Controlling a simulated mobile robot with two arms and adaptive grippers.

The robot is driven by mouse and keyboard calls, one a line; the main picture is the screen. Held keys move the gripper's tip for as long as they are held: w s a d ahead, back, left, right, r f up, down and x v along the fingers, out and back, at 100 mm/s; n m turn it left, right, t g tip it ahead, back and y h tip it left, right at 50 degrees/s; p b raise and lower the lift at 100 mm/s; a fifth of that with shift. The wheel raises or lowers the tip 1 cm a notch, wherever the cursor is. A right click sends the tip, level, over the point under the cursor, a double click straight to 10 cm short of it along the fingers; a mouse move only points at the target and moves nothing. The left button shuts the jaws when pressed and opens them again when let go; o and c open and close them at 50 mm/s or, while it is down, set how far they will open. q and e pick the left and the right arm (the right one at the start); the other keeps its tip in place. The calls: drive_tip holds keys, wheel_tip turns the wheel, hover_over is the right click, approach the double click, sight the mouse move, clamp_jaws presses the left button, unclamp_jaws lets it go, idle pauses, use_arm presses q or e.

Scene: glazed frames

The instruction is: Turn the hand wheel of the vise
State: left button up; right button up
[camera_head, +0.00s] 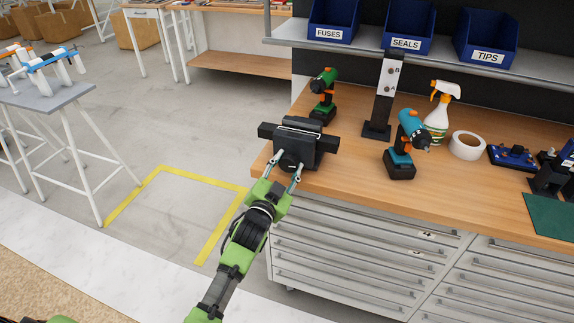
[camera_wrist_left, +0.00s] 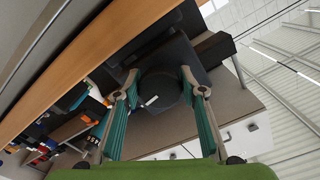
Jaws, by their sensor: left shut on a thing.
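The black vise (camera_head: 320,143) is on the front left corner of the wooden workbench. Its round dark hand wheel (camera_head: 289,161) faces the front edge. My left gripper (camera_head: 284,167) reaches it from the front, with one finger on each side of the wheel, shut on it. In the left wrist view the hand wheel (camera_wrist_left: 160,92) sits between the two fingertips (camera_wrist_left: 159,82) and bears a small pale mark. The far side of the wheel is hidden. My right gripper is not in view.
A green drill (camera_head: 323,95) stands behind the vise. A black post (camera_head: 382,100) and a blue drill (camera_head: 402,150) stand to its right. Drawers (camera_head: 365,250) lie below the bench top. The floor left of the bench, with yellow tape (camera_head: 205,178), is clear.

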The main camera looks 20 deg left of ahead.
use_arm(q)
drive_tip(key=o, duration=1.1)
drive_tip(key=shift+w+r, duration=0.15)
drive_tip(key=shift+r, duration=0.2)
drive_tip(key=shift+w+f, duration=0.1)
drive_tip(key=shift+f, duration=0.2)
drive_tip(key=s, duration=1.2)
drive_tip(key=shift+a, duration=0.2)
